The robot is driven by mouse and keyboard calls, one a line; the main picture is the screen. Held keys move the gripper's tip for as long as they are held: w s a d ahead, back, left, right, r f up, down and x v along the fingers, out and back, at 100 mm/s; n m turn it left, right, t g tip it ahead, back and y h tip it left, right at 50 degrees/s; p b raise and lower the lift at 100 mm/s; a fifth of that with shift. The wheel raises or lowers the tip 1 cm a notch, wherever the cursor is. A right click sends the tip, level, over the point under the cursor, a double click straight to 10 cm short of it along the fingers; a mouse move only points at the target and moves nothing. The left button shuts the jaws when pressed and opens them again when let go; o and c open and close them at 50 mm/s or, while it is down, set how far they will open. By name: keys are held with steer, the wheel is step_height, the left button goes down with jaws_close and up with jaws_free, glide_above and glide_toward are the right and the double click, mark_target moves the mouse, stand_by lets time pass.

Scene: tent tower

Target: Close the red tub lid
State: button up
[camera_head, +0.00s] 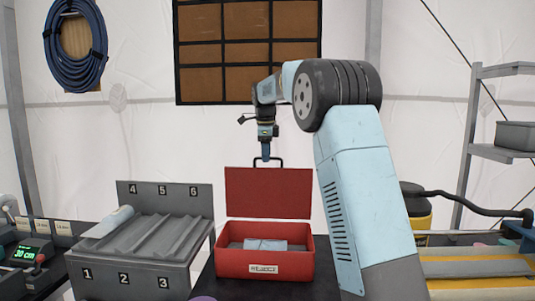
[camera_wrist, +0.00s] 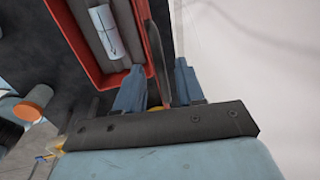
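The red tub (camera_head: 265,265) stands on a dark surface, with a label on its front and a pale packet (camera_head: 266,244) inside. Its red lid (camera_head: 268,193) is open, standing about upright at the back edge, with a dark handle (camera_head: 268,160) on top. My gripper (camera_head: 266,154) points down at the handle. In the wrist view my gripper (camera_wrist: 160,82) has its two blue fingers apart, one on each side of the lid's edge (camera_wrist: 161,60), with gaps visible. The tub's inside and the packet (camera_wrist: 105,30) show at upper left there. Whether a finger touches the handle is unclear.
A grey numbered rack (camera_head: 145,245) with a pale roll (camera_head: 108,222) stands left of the tub. A device with a green display (camera_head: 25,253) is at far left. Shelving (camera_head: 490,150) and a yellow item (camera_head: 415,210) are at right. Space above the tub's opening is clear.

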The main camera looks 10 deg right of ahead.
jaws_close()
stand_by(0.3)
stand_by(0.3)
